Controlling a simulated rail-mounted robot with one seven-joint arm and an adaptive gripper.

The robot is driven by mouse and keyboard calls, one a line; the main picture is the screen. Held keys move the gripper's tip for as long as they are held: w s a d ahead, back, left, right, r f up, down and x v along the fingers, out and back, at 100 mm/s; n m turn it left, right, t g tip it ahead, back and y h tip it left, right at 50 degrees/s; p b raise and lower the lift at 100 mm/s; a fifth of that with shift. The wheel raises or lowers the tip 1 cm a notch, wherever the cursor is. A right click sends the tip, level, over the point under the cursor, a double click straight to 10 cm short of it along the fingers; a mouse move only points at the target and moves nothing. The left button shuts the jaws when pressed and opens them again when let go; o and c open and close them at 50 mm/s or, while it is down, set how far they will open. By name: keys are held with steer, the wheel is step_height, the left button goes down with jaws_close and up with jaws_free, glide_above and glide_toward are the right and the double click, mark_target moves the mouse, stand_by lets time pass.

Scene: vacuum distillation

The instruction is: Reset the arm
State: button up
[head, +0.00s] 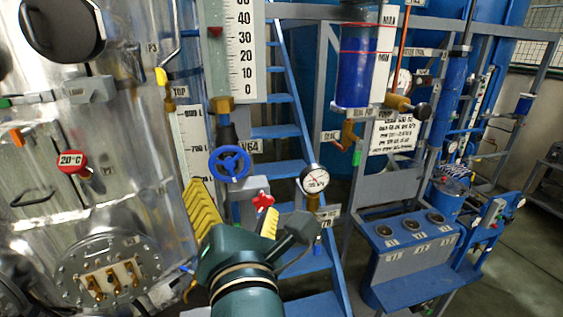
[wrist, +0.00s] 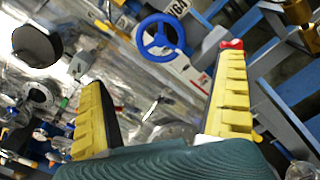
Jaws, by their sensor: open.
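My gripper (head: 236,212) is at the lower middle of the head view, at the end of my dark green arm. Its two yellow ribbed fingers are spread apart with nothing between them. In the wrist view my gripper (wrist: 157,108) also shows open and empty. A blue handwheel valve (head: 229,164) is beyond the fingers in the head view, and it also shows above the gap in the wrist view (wrist: 160,37). A small red valve handle (head: 263,201) shows close by the right finger in the head view; whether it touches cannot be told.
A shiny metal tank (head: 110,195) fills the left side. A pressure gauge (head: 314,178) stands right of my gripper. Blue stairs (head: 283,131) rise behind. A blue console (head: 412,262) with several dials stands at the right. The floor (head: 515,265) at far right is clear.

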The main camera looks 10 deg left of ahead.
steer(key=d+r+m+t+h+p, duration=0.1)
steer(key=d+r+m+h+p, duration=0.2)
steer(key=d, duration=0.4)
steer(key=d+r+m+t+h+p, duration=0.1)
steer(key=d+r+m+h+p, duration=0.15)
steer(key=d+m+p, duration=0.35)
steer(key=s+d+r+m+t+h, duration=0.1)
steer(key=s+m, duration=0.4)
steer(key=m, duration=0.7)
steer(key=s+d+r+m+t+h+p, duration=0.1)
steer(key=s+d+r+m, duration=0.4)
steer(key=m, duration=0.8)
steer(key=shift+s+d+r+t, duration=0.25)
steer(key=shift+d+r+t, duration=0.3)
steer(key=shift+t, duration=0.35)
steer(key=shift+f+h, duration=0.15)
steer(key=shift+h, duration=0.1)
